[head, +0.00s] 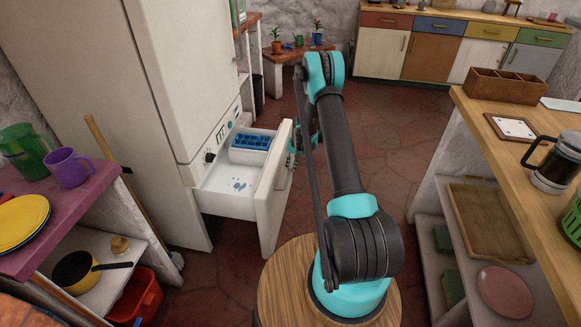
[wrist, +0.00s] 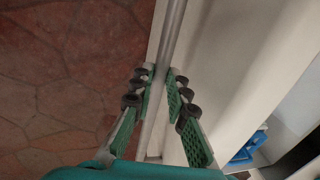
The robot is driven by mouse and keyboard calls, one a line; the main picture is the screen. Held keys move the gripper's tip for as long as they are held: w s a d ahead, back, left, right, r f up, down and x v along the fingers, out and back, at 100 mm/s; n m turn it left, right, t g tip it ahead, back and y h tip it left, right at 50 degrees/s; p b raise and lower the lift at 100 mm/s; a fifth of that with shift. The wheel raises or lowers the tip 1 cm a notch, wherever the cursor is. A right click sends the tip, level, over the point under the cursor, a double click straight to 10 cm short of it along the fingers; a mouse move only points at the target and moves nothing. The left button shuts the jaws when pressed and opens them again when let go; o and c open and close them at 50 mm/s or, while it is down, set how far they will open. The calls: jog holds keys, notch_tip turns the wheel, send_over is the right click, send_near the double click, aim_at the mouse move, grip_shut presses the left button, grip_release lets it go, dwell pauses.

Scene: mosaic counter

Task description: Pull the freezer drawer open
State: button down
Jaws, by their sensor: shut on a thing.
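The freezer drawer (head: 267,200) is at the bottom of the tall white fridge (head: 180,90) and stands pulled out, its inside showing. Its white front also fills much of the wrist view (wrist: 225,65). A metal bar handle (wrist: 172,40) runs along the drawer front in the wrist view. My gripper (wrist: 164,78) is shut on this handle, with green finger pads on both sides of it. In the head view my gripper (head: 296,150) is at the outer face of the drawer, partly hidden by my arm.
A blue ice tray in a white bin (head: 250,155) sits in the drawer. A purple counter (head: 75,210) with mugs and yellow plates is at left. A wooden counter (head: 500,130) with shelves is at right. Red tiled floor (head: 385,125) is open behind my arm.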

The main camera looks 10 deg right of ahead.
jog(key=c, duration=1.5)
grip_release()
jog(key=shift+r, duration=0.1)
jog(key=r, duration=0.4)
jog(key=d+r, duration=0.1)
jog(key=r, duration=0.2)
jog(key=d+r, duration=0.1)
jog(key=r, duration=0.3)
jog(key=shift+s+d+r, duration=0.1)
jog(key=shift+s+r, duration=0.2)
jog(key=shift+s, duration=0.1)
